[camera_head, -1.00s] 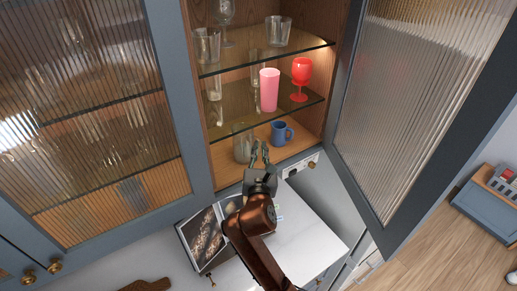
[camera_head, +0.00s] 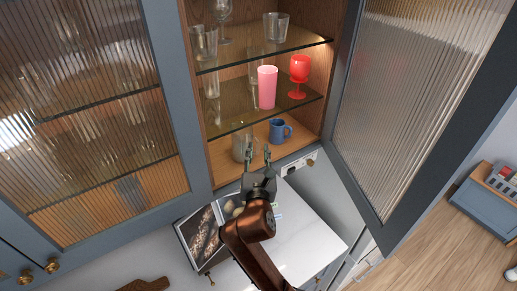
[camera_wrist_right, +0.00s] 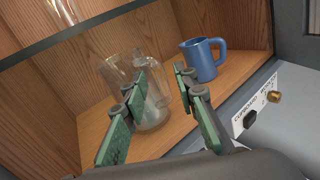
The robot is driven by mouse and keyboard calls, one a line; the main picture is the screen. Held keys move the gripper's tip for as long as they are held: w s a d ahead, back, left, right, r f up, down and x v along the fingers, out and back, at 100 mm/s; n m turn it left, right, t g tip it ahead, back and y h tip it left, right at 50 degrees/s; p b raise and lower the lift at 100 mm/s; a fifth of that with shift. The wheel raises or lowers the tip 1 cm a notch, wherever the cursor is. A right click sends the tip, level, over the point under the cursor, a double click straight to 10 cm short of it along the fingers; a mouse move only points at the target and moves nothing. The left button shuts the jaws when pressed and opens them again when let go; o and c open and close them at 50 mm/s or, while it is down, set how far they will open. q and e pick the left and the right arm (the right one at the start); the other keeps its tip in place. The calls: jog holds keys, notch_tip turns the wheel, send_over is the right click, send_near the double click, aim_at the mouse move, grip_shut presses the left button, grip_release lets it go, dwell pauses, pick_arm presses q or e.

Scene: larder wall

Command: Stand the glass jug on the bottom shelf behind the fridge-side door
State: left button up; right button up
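The clear glass jug (camera_head: 240,146) stands upright on the wooden bottom shelf (camera_head: 222,168) of the open cupboard, near its left side. It also shows in the right wrist view (camera_wrist_right: 152,100), partly behind one finger. My right gripper (camera_head: 258,151) is open and empty at the shelf's front edge, just right of the jug in the head view. In the wrist view its green-padded fingers (camera_wrist_right: 158,85) are spread apart in front of the jug; contact cannot be told. The fridge-side door (camera_head: 425,95) of ribbed glass stands swung open at the right. My left gripper is not in view.
The glass shelf above holds a pink tumbler (camera_head: 267,88) and a red goblet (camera_head: 299,75). A white counter (camera_head: 300,235) and an open book (camera_head: 200,240) lie below.

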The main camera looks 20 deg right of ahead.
jog(key=b+v, duration=0.1)
jog(key=v, duration=0.8)
jog(key=shift+s+a+b, duration=0.2)
jog(key=shift+s+b, duration=0.15)
jog(key=shift+b, duration=0.05)
